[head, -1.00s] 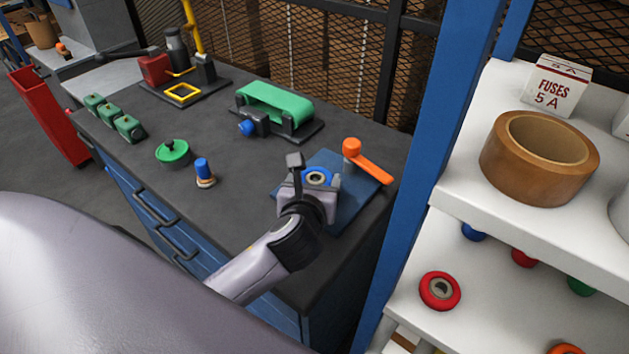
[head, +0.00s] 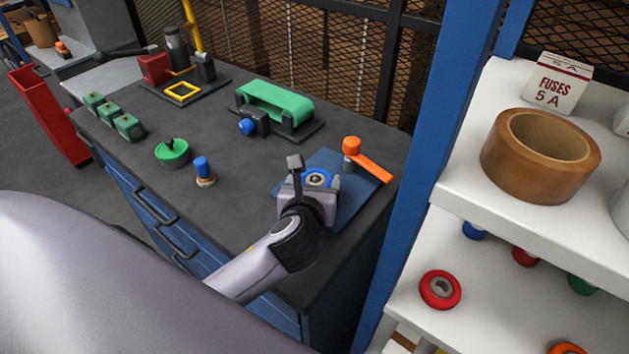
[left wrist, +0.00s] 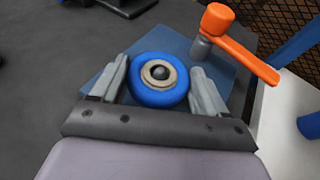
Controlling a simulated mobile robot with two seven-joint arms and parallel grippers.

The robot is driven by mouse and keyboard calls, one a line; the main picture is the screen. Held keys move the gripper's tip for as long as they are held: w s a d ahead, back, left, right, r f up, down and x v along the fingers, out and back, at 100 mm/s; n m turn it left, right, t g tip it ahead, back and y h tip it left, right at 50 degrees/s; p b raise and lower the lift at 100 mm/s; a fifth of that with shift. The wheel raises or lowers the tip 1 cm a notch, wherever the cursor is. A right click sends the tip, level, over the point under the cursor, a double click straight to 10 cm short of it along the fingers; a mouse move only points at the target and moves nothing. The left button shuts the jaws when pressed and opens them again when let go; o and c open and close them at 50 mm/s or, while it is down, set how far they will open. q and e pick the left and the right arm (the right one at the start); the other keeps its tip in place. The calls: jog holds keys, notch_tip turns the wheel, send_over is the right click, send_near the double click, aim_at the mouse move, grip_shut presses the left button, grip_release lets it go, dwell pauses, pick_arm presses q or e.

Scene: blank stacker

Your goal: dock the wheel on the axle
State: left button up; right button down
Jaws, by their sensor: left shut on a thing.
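A blue wheel (head: 319,178) with a pale tan hub sits between the two fingers of my left gripper (head: 311,181), over a blue plate (head: 352,206) at the bench's right end. In the left wrist view, the wheel (left wrist: 157,96) lies nearly flat and the fingers of the gripper (left wrist: 158,86) press its left and right sides. A dark, shiny round tip shows in the hub's hole; it looks like the axle (left wrist: 159,73). The rest of the axle and the wheel's underside are hidden, so I cannot tell the wheel's height above the plate. My right gripper is out of view.
An orange lever (head: 367,163) on a grey post stands at the plate's far right. A green belt unit (head: 274,102), a green knob (head: 172,153) and a blue-topped post (head: 203,170) stand left. A blue upright (head: 425,180) and white shelves (head: 470,180) bound the right.

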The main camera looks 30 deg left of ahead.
pick_arm(q)
jog(key=shift+f, duration=0.25)
jog(key=o, duration=0.8)
jog(key=shift+v, duration=5.5)
jog(key=shift+d, duration=0.1)
